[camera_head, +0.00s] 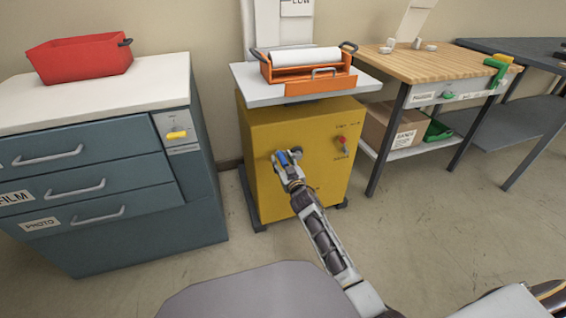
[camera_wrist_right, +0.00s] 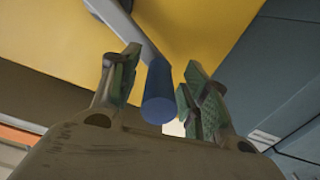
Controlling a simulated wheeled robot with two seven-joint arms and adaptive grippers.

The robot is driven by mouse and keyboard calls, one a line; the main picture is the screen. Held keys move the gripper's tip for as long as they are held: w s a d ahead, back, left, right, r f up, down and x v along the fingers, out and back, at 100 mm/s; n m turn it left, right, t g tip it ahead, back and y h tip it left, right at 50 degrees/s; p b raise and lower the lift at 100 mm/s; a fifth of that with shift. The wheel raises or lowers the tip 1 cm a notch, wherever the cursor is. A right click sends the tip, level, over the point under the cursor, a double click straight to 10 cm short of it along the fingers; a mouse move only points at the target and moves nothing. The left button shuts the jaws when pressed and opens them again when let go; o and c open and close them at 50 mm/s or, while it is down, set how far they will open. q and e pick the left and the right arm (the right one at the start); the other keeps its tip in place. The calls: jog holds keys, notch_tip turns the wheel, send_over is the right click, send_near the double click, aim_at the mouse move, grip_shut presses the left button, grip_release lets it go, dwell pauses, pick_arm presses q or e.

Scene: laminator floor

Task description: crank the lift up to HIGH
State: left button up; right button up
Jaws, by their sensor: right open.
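The lift is a yellow cabinet (camera_head: 262,125) with a grey platform (camera_head: 262,92) on top. A crank on its front has a blue handle (camera_head: 283,157), which also shows in the right wrist view (camera_wrist_right: 159,92) on a grey crank arm (camera_wrist_right: 128,25). My right gripper (camera_head: 288,160) is at the handle. In the right wrist view its open fingers (camera_wrist_right: 163,62) stand on either side of the blue handle, with a gap visible on both sides. A LOW label (camera_head: 296,4) shows on the post behind the lift; HIGH is not in view. My left gripper is not in view.
An orange roller machine (camera_head: 308,72) sits on the platform. A red switch (camera_head: 341,139) is on the cabinet front. A blue-grey drawer cabinet (camera_head: 85,165) with a red tray (camera_head: 80,57) stands left. A wooden-topped bench (camera_head: 425,64) stands right. Floor in front is clear.

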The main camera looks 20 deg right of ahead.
jog(key=c, duration=0.8)
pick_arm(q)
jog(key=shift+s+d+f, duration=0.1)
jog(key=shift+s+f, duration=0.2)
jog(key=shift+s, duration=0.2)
pick_arm(e)
grip_shut()
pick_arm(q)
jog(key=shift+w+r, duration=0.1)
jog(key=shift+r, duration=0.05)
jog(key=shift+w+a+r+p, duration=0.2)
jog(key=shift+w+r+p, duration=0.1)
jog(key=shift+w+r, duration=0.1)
pick_arm(e)
jog(key=shift+d+r, duration=0.1)
jog(key=shift+r, duration=0.1)
pick_arm(q)
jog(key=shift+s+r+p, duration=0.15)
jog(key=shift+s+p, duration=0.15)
jog(key=shift+p, duration=0.1)
pick_arm(e)
jog(key=shift+d+r+m, duration=0.1)
jog(key=shift+r+m, duration=0.15)
jog(key=shift+m, duration=0.15)
